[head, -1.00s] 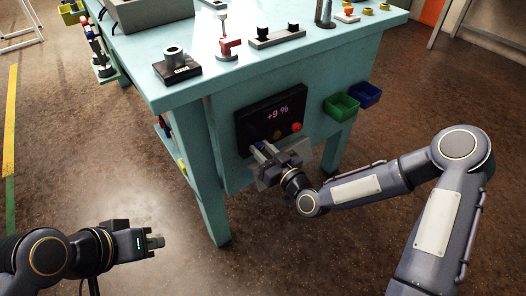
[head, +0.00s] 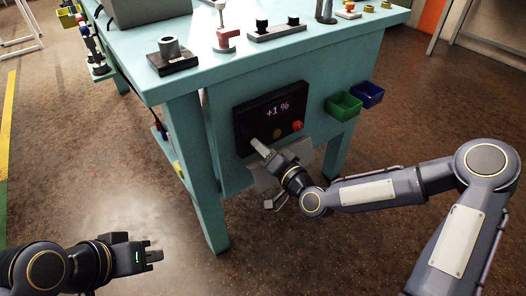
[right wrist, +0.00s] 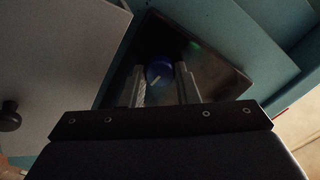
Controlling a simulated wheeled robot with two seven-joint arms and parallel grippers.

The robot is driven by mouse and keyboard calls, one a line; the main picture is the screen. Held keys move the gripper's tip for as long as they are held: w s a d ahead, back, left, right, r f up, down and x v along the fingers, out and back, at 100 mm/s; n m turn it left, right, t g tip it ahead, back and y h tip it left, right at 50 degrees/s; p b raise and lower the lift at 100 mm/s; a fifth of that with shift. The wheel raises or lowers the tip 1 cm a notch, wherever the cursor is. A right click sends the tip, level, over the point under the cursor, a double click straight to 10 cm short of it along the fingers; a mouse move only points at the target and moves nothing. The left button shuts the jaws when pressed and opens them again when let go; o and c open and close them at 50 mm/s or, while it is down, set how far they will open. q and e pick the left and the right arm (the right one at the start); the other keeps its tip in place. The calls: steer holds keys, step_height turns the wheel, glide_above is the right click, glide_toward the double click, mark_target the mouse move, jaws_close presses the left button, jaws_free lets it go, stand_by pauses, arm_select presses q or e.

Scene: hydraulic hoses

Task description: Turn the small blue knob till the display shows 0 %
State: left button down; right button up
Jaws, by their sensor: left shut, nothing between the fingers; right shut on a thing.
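The black control panel (head: 246,126) is on the side of the teal bench. Its display (head: 279,109) reads +1 %. The small blue knob (right wrist: 158,72) with a pale pointer line shows in the right wrist view, between the fingers of my right gripper (right wrist: 159,78). That gripper (head: 258,146) is shut on the knob at the panel's lower left and hides the knob in the head view. My left gripper (head: 154,256) is shut and empty, low at the left, away from the bench.
A red button (head: 297,126) and a dim yellowish button (head: 277,133) sit on the panel beside the gripper. Green (head: 343,106) and blue (head: 368,95) bins hang right of the panel. The bench top (head: 205,62) holds several fittings. The floor around my left gripper is clear.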

steer(key=shift+m, duration=0.6)
steer(key=o, duration=1)
steer(key=p+v, duration=0.1)
steer(key=v, duration=0.7)
steer(key=shift+w, duration=0.1)
